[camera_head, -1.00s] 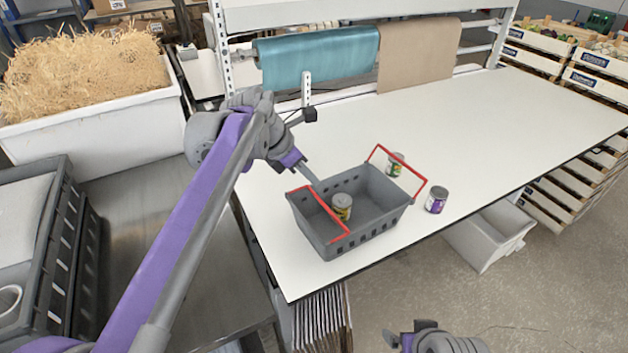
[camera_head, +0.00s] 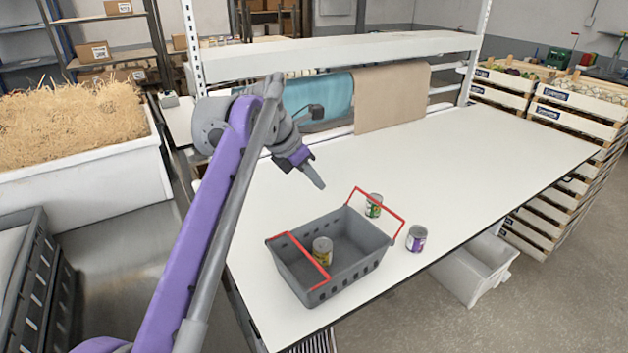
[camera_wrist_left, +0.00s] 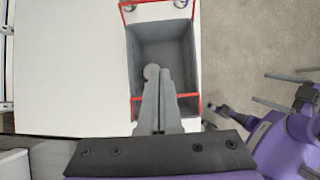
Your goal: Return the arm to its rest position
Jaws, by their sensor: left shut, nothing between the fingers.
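My left gripper (camera_head: 318,182) is shut and empty, raised above the white table behind the grey basket. In the left wrist view its two fingers (camera_wrist_left: 158,82) are together, with nothing between them. The grey basket (camera_head: 345,285) with red handles stands on the table near the front edge. A yellow-labelled can (camera_head: 322,251) is inside it; its round top shows beside the fingers in the left wrist view (camera_wrist_left: 151,72). Part of my right arm (camera_wrist_left: 275,135) shows at the right of the left wrist view; its finger state is unclear.
A can with a green label (camera_head: 374,205) and one with a purple label (camera_head: 416,239) stand outside the basket on the table (camera_head: 480,150). A shelf frame (camera_head: 340,55) with fabric rolls stands behind. Straw fills a white bin (camera_head: 100,195) at left. Stacked crates (camera_head: 560,120) stand at right.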

